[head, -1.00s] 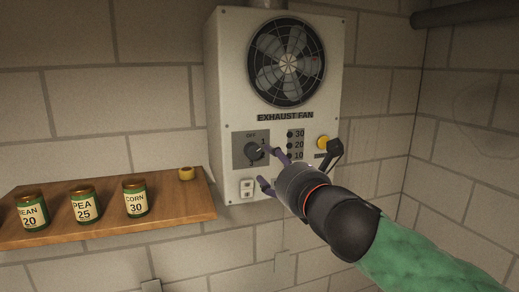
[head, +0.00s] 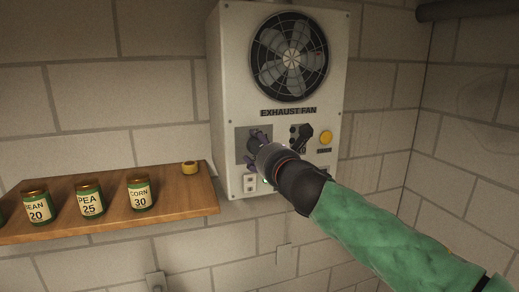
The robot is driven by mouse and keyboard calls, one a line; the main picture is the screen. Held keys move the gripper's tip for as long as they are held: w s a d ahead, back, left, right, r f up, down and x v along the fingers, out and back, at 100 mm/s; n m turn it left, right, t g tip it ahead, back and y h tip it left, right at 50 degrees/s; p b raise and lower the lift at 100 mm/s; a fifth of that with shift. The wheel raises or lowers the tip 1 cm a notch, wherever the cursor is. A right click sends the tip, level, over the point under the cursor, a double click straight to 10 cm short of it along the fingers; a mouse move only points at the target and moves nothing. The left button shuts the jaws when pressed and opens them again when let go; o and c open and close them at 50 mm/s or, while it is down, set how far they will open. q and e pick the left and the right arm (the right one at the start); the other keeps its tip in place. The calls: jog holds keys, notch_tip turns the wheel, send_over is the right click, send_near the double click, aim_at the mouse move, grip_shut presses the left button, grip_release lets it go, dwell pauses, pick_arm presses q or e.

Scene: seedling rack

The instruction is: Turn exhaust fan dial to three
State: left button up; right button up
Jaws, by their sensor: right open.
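The exhaust fan unit (head: 229,70) is a pale box on the wall with a round fan grille at its top. Its dial (head: 252,146) sits on a grey plate at the lower left of the panel and is largely covered by my gripper. The dial's pointer and numbers cannot be read now. My right gripper (head: 257,142) is at the dial, its purple fingers spread open about the knob. I cannot tell whether they touch it. My left gripper is not in view.
A yellow button (head: 326,138) sits right of the dial. A wooden shelf (head: 100,218) at left holds labelled cans, including a corn can (head: 140,193), and a small yellow roll (head: 190,167). A white socket (head: 250,183) is below the dial. A pipe (head: 465,9) runs at the upper right.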

jog(key=c, duration=1.1)
jog(key=shift+c, duration=0.2)
